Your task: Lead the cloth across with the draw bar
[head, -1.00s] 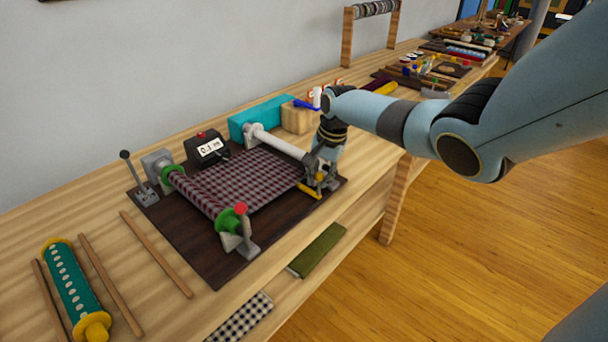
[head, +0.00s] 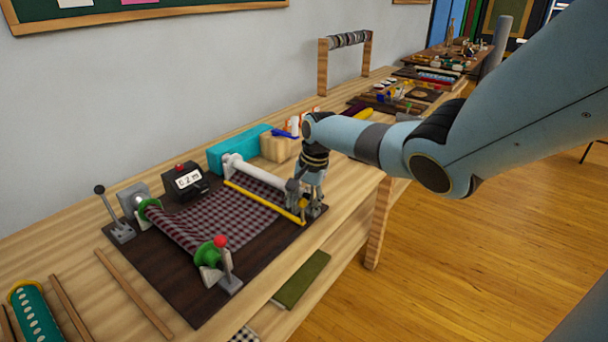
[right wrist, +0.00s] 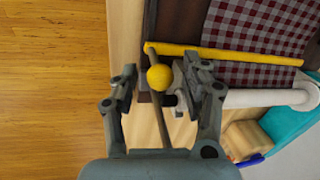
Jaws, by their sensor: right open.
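The red-and-white checked cloth (head: 232,215) runs from the green-ended roller (head: 178,228) at the left to the yellow draw bar (head: 262,202). The bar lies just short of the white roller (head: 245,172). The right wrist view also shows the cloth (right wrist: 265,24), the bar (right wrist: 225,52) and a yellow knob (right wrist: 160,77) at the bar's near end. My right gripper (head: 311,203) is at that end. In the right wrist view its open fingers (right wrist: 166,82) stand either side of the knob, with gaps visible. My left gripper is out of view.
A black counter (head: 187,180) seems to read 0.2 m. A lever (head: 112,215) stands at the dark board's left. A teal box (head: 238,150) and wooden block (head: 280,146) stand behind. Loose sticks (head: 133,293) lie on the bench at front left.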

